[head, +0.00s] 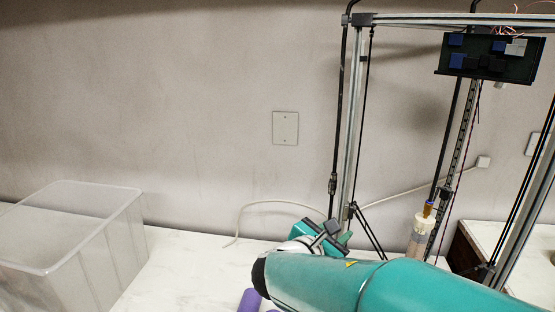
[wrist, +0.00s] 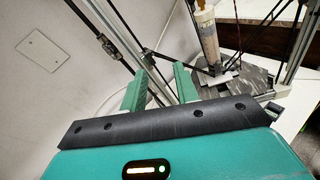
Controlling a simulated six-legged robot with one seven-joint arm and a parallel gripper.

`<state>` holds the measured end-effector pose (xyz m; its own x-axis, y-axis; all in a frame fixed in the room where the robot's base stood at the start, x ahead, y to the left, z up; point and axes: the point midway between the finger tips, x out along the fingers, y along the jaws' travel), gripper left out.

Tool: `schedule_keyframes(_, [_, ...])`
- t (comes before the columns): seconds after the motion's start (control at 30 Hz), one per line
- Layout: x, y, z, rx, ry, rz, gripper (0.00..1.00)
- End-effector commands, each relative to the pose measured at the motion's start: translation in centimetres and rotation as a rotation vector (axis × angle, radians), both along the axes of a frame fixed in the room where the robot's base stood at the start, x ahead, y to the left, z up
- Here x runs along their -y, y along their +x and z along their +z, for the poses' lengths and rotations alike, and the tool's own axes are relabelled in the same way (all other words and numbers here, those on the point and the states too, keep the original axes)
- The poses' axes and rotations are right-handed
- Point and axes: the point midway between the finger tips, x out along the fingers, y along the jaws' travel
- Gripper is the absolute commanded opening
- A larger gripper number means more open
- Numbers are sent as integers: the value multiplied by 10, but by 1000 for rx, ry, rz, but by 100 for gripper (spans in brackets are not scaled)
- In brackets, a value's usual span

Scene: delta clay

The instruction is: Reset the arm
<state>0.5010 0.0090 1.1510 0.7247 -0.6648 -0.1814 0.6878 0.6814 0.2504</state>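My teal arm reaches in from the lower right of the head view. My gripper (head: 325,238) is above the white table, in front of the frame of a clay printer, and is partly hidden behind my arm. In the wrist view, the two green fingers of my gripper (wrist: 161,76) stand apart with nothing between them. They point towards the base of the printer frame.
A clear plastic bin (head: 110,235) stands at the left. The metal printer frame (head: 352,120) rises at the right, with a clay tube (head: 418,238) inside and a control board (head: 490,60) on top. A purple object (head: 249,300) shows at the bottom edge. A cable runs along the wall.

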Motion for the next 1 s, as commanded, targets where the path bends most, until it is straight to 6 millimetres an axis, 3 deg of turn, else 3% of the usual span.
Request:
schedule_keyframes(0.03, [18,-14,-1,16,97,-66,30])
schedule_keyframes(0.2, [55,-60,-17,77,427,-284,30])
schedule_keyframes(0.43, [74,-120,-37,201,864,-576,30])
schedule_keyframes(0.7, [59,-175,-52,381,1367,-910,30])
schedule_keyframes(1.0, [22,-208,-47,581,1878,-1235,30])
